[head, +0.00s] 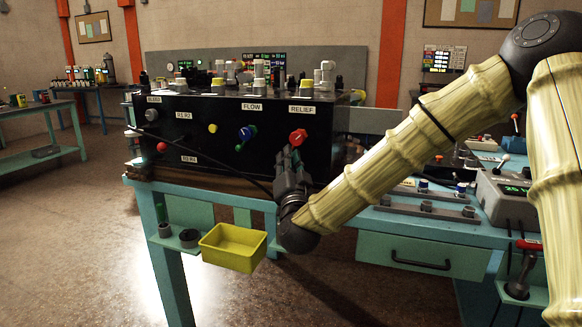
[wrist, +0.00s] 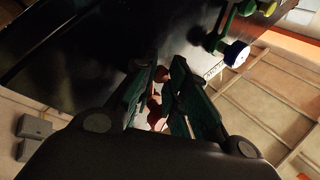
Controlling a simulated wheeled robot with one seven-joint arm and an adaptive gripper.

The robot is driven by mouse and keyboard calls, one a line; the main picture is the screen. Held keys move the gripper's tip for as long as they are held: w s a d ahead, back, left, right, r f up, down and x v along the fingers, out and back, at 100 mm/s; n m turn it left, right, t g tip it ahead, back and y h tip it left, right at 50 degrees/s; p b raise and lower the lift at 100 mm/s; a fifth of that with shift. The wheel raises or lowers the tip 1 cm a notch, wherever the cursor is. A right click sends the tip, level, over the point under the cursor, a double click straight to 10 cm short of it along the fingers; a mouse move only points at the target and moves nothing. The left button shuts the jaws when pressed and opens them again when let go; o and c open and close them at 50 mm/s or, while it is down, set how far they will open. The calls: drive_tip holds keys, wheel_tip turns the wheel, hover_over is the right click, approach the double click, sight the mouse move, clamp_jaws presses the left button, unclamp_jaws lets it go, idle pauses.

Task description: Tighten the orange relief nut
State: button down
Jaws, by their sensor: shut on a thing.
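The black panel (head: 180,128) has a RELIEF label (head: 303,109) at its right, with a red knob (head: 298,136) below it. My gripper (head: 289,156) reaches up to the panel just under this knob. In the wrist view my gripper (wrist: 160,100) has its dark green fingers close together on the orange relief nut (wrist: 161,75), of which only small parts show between them. In the head view the nut cannot be made out behind the knob and fingers.
A blue knob (head: 246,133) with green parts sits left of the red knob and also shows in the wrist view (wrist: 236,53). A yellow bin (head: 233,246) hangs at the teal bench's front. A dark cable crosses the panel's front. Fittings crowd the panel's top.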

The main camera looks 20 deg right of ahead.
idle(0.4)
drive_tip(key=c, duration=1.4)
unclamp_jaws()
drive_tip(key=shift+o, duration=0.2)
drive_tip(key=v, duration=1.2)
